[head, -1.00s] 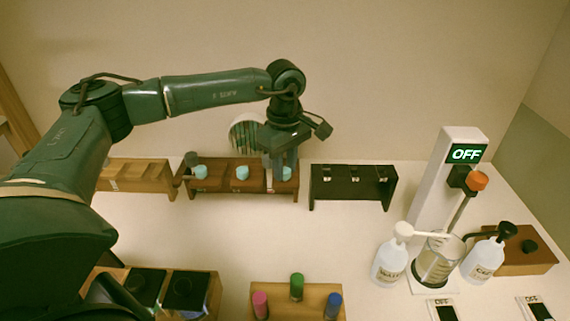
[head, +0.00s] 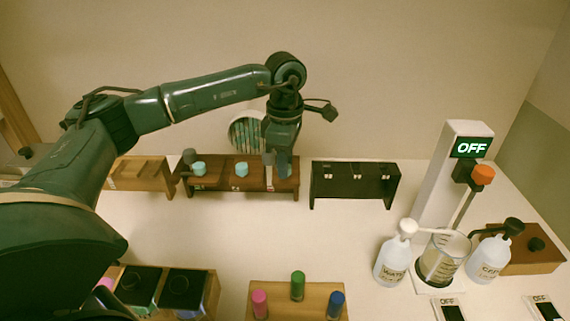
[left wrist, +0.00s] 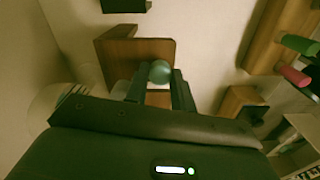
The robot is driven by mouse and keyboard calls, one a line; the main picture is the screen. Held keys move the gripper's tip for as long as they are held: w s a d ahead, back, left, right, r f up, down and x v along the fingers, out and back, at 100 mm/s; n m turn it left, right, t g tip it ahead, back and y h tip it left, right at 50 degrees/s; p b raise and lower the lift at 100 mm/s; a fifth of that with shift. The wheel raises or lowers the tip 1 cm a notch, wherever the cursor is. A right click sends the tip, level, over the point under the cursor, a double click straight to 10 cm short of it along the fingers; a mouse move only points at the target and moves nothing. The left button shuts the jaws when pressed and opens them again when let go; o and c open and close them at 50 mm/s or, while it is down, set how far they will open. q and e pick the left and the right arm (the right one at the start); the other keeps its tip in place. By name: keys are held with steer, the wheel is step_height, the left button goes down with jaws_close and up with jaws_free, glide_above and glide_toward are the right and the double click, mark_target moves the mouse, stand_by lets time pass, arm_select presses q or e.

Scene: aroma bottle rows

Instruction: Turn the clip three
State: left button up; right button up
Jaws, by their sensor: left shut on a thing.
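A brown wooden rack (head: 218,184) stands against the back wall, with two turquoise round-topped clips, the left one (head: 199,168) and the middle one (head: 241,169), in plain view. My left gripper (head: 280,174) points down at the rack's right end, at the third place. The third clip is hidden behind the fingers in the head view. In the left wrist view its round teal top (left wrist: 160,72) sits between the fingertips, and my left gripper is shut on it. My right gripper is not in view.
A black rack (head: 352,182) stands close on the right, and a lighter wooden rack (head: 143,174) on the left. A white stand with an OFF display (head: 471,148), a beaker and two bottles are at the right. The table's middle is clear.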

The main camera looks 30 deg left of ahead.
arm_select(q)
steer(key=n+b, duration=0.1)
steer(key=n, duration=0.4)
steer(key=shift+n, duration=0.3)
steer(key=n, duration=0.5)
steer(key=shift+n, duration=0.4)
steer(key=shift+r, duration=0.1)
steer(key=o, duration=1)
step_height(320, 180, up, 13)
steer(key=shift+r, duration=0.1)
stand_by(0.4)
